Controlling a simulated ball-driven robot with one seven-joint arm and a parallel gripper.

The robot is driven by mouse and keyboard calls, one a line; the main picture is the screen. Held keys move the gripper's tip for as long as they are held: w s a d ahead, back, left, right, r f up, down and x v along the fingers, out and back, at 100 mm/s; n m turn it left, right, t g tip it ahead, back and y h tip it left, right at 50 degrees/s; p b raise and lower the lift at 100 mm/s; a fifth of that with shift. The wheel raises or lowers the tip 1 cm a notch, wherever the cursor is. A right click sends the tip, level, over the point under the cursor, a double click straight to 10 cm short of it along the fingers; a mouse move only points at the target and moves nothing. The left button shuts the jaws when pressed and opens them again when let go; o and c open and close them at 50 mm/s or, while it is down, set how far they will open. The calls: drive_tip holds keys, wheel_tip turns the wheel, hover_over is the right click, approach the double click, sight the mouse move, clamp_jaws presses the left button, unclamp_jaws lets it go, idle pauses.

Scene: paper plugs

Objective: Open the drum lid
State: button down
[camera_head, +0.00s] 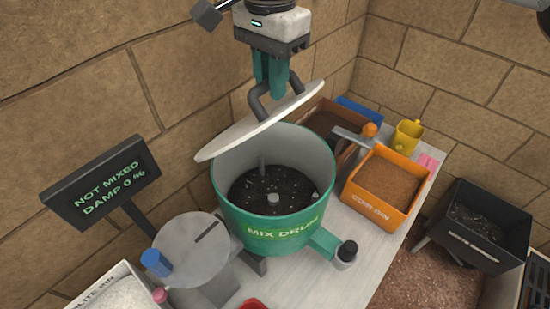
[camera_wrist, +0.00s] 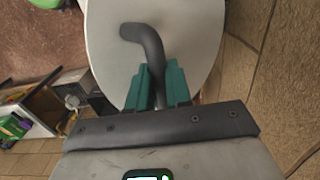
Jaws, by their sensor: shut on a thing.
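The green mix drum (camera_head: 278,228) stands on the table with its top uncovered and dark soil (camera_head: 262,189) inside. The pale round drum lid (camera_head: 232,132) is tilted above the drum, its left edge lower and near the drum's back left rim. I cannot tell whether it touches the rim. My gripper (camera_head: 271,88) is shut on the lid's dark bent handle (camera_head: 262,107). In the wrist view my green fingers (camera_wrist: 160,88) close around the handle (camera_wrist: 146,42), with the lid (camera_wrist: 196,30) behind it.
A sign (camera_head: 101,185) reads "NOT MIXED DAMP 0 %". A grey round-topped device (camera_head: 190,250) stands left. Brick walls close off the back.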

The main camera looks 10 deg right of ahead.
drive_tip(key=w+a+r+p, duration=0.2)
drive_tip(key=shift+w+p, duration=0.2)
drive_tip(key=shift+p, duration=0.2)
drive_tip(key=c, duration=1)
unclamp_jaws()
drive_tip(key=shift+d, duration=0.1)
wheel_tip(320, 180, up, 6)
drive_tip(key=p, duration=0.5)
